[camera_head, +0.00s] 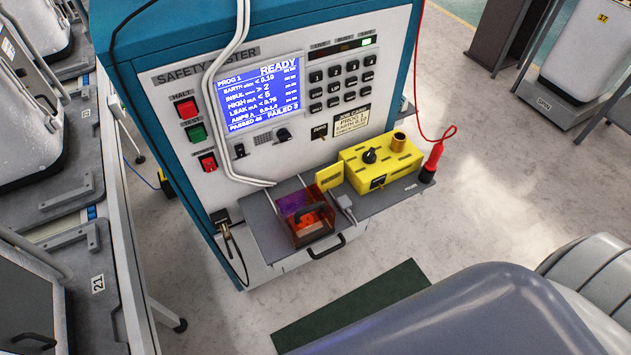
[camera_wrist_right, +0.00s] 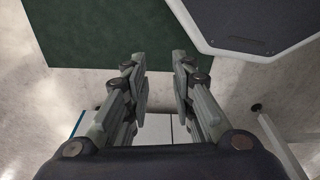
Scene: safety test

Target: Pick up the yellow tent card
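In the head view, a small yellow tent card (camera_head: 329,176) stands on the grey shelf (camera_head: 262,222) at the front of the safety tester. It is just left of a yellow box (camera_head: 383,164) and behind an orange, see-through box with a dark handle (camera_head: 306,218). Its lettering is too small to read. My right gripper (camera_wrist_right: 158,62) shows in the right wrist view, with its two fingers apart and nothing between them. The tent card is not visible in that view. My left gripper is in neither view.
The safety tester (camera_head: 160,105) has a lit screen reading READY. A red probe (camera_head: 433,158) on a red cable stands at the shelf's right end. A grey plug (camera_head: 346,206) lies by the yellow box. A dark green mat (camera_head: 352,305) lies on the floor, also in the wrist view (camera_wrist_right: 90,30).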

